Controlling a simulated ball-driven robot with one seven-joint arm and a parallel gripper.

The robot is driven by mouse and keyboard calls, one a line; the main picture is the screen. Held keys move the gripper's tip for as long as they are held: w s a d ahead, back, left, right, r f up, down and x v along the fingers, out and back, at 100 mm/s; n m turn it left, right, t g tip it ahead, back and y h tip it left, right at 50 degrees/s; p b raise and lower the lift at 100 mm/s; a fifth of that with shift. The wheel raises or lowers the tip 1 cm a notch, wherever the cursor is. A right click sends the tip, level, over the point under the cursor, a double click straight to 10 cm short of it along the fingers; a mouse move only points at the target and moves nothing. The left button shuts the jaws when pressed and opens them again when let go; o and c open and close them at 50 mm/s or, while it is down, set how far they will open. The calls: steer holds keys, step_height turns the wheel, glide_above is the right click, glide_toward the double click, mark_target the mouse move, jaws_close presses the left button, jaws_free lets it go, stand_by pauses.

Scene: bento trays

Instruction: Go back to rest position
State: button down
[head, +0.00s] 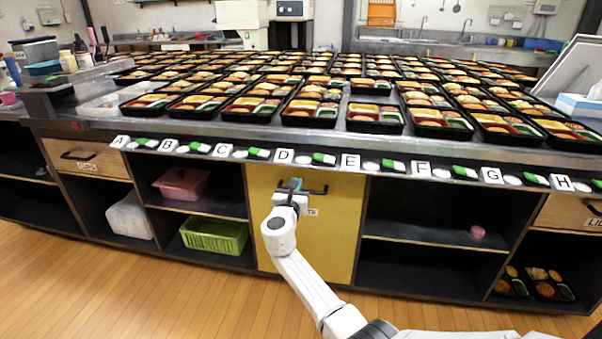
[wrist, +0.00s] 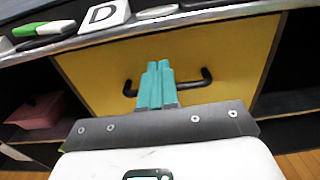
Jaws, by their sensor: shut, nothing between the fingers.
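My gripper (head: 294,184) is at the end of my white arm, in front of the yellow cabinet door (head: 333,235) below the counter. In the wrist view its teal fingers (wrist: 156,84) are together with nothing between them. The fingertips overlap the middle of the black handle (wrist: 197,82) on the yellow door. I cannot tell whether they touch the handle. In the head view the handle (head: 317,191) shows to the right of the gripper.
Rows of filled bento trays (head: 312,106) cover the counter, with lettered cards (head: 283,156) along its front edge. Open shelves flank the yellow door; a green basket (head: 214,236) and a pink bin (head: 181,184) sit at left. The wooden floor (head: 130,290) in front is clear.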

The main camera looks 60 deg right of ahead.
steer(key=shift+p+v, duration=0.45)
steer(key=shift+v, duration=1.85)
steer(key=s+a+f+m+g+y, duration=0.2)
steer(key=s+a+f+m+y, duration=0.4)
steer(key=s+a+f+m, duration=0.35)
steer(key=s+a+f+m+g+y, duration=0.2)
steer(key=s+a+f+m+y, duration=0.4)
steer(key=s+a+m, duration=0.55)
steer(key=s+a+m+g+y, duration=0.1)
steer(key=s+a+y, duration=0.3)
steer(key=s+a, duration=0.65)
step_height(320, 180, up, 19)
steer(key=w+a+p, duration=0.1)
steer(key=a+p, duration=0.1)
steer(key=p, duration=1.7)
steer(key=shift+a+y, duration=0.2)
steer(key=shift+y, duration=0.2)
